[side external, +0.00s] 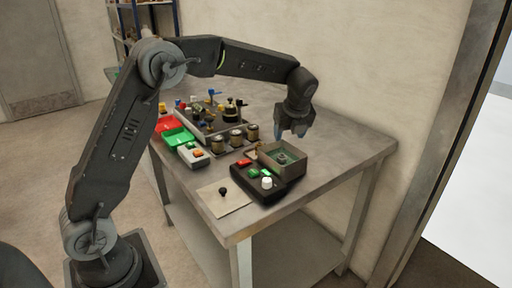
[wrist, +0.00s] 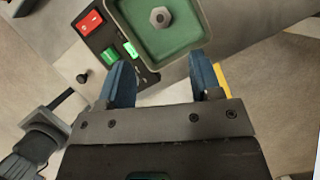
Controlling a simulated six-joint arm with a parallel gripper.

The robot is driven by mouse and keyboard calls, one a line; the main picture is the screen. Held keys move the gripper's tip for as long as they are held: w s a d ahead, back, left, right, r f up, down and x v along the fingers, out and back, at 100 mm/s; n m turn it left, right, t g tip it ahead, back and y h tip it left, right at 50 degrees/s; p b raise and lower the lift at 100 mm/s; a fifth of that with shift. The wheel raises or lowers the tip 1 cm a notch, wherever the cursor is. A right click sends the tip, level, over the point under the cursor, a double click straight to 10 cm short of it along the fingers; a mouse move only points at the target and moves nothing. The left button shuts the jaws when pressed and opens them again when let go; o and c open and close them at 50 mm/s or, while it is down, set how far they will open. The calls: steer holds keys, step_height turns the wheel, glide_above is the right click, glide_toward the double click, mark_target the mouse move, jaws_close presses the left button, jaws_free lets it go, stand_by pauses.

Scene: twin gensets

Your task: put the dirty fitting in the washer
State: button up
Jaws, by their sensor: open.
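A grey hex fitting with a hole (wrist: 159,17) lies on the green floor of a square open-topped box (wrist: 118,14), which looks like the washer. The box also shows in the side view (side external: 298,170), with the small grey fitting (side external: 282,158) inside it. I cannot tell from its surface whether the fitting is dirty. My gripper (side external: 293,133) is above and beyond the box in the side view. In the wrist view, my gripper (wrist: 160,62) has its two blue fingers wide apart, with nothing between them, just below the box's near edge.
A black control box (side external: 265,194) with red and green buttons and a white knob adjoins the box. A beige sheet with a black knob (side external: 223,192) lies at the front. Red (side external: 170,124) and green (side external: 178,137) trays and a crowded engine rig stand left. The table's right side is clear.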

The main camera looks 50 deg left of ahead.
steer(key=s+d+r+n+t+h, duration=0.1)
steer(key=s+d+r+n, duration=0.1)
steer(key=s+r+n, duration=0.4)
steer(key=s+d+r+n+t+h, duration=0.1)
steer(key=s+d+r+n, duration=0.25)
steer(key=s, duration=0.55)
steer(key=s+d+f+n+t+h, duration=0.1)
steer(key=s+f+n, duration=0.1)
steer(key=s+n, duration=0.4)
steer(key=s+d+f+n+t+h, duration=0.1)
steer(key=s+d+n, duration=0.1)
steer(key=s+n, duration=0.5)
steer(key=s, duration=0.4)
steer(key=shift+d+f, duration=0.3)
steer(key=shift+f, duration=0.1)
